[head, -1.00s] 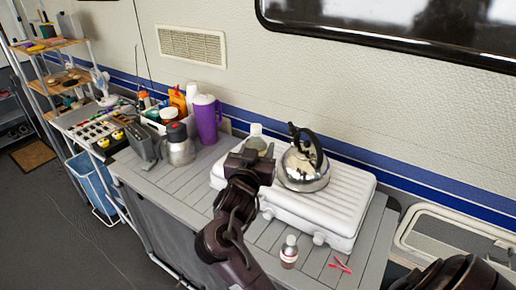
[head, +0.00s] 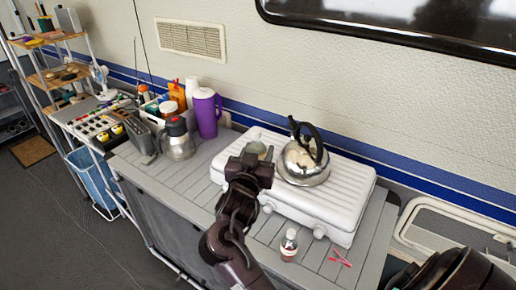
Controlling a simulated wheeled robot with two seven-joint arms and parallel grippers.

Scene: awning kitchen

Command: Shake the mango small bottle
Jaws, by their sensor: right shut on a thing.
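My right gripper (head: 250,172) is over the left part of the white stove, shut on a small bottle (head: 257,149). Only a rounded, pale grey-green part of this bottle shows above the jaws. Its cap cannot be made out and its label is hidden, so I cannot read the flavour. The gripper hides the rest of it. A second small bottle (head: 289,246), with a pale cap and a reddish label, stands upright on the counter in front of the stove, apart from the gripper. My left gripper is not in view.
A shiny kettle (head: 304,160) stands on the white stove (head: 338,200), close right of the gripper. Red tongs-like item (head: 341,258) lies on the counter (head: 190,185). The counter's left front is clear.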

